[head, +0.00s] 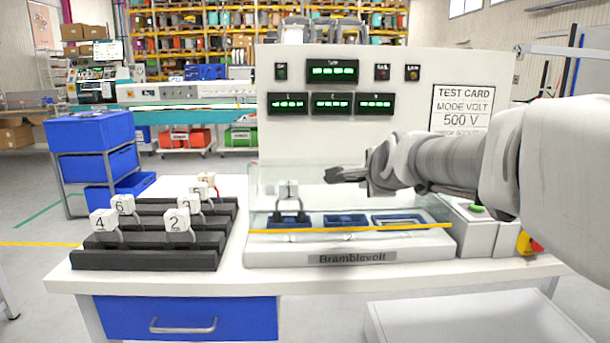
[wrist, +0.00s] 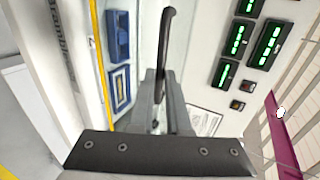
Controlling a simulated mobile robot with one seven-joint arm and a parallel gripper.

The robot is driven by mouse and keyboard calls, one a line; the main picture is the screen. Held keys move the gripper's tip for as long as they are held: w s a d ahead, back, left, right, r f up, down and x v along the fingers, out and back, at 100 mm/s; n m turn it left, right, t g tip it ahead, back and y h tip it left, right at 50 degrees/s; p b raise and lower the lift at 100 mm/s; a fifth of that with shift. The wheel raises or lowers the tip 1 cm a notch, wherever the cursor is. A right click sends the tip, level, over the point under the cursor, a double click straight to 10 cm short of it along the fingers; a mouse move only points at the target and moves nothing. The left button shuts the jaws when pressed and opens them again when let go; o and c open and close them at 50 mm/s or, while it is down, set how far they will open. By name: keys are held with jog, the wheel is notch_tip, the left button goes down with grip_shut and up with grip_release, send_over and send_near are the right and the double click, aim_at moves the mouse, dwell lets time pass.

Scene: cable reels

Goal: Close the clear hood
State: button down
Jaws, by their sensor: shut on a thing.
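The clear hood (head: 262,205) spans the white Bramblevolt test bed in the head view. Its see-through panels are hard to make out. A yellow strip (head: 350,229) runs along the front of the bed, slightly higher at the right; it also shows in the wrist view (wrist: 101,62). My gripper (head: 350,176) is above the middle of the bed, pointing left. In the wrist view its grey fingers (wrist: 162,98) are shut on a dark bar (wrist: 166,40). I cannot tell whether the bar joins the hood. A block marked 1 (head: 288,189) stands in a blue holder inside the bed.
A black rack (head: 145,260) with several numbered blocks stands left of the bed. The panel (head: 400,75) with green displays rises behind. A grey box (head: 475,235) with a green button stands at the right. The white table's front edge is mostly clear.

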jog(key=shift+f, duration=0.35)
jog(key=c, duration=1)
grip_release()
jog(key=shift+w, duration=0.15)
jog(key=shift+o, duration=0.5)
jog(key=shift+r, duration=0.15)
jog(key=shift+s+r, duration=0.35)
jog(key=shift+s, duration=0.1)
jog(key=p+v, duration=0.4)
jog(key=v, duration=1.2)
jog(key=shift+s, duration=0.2)
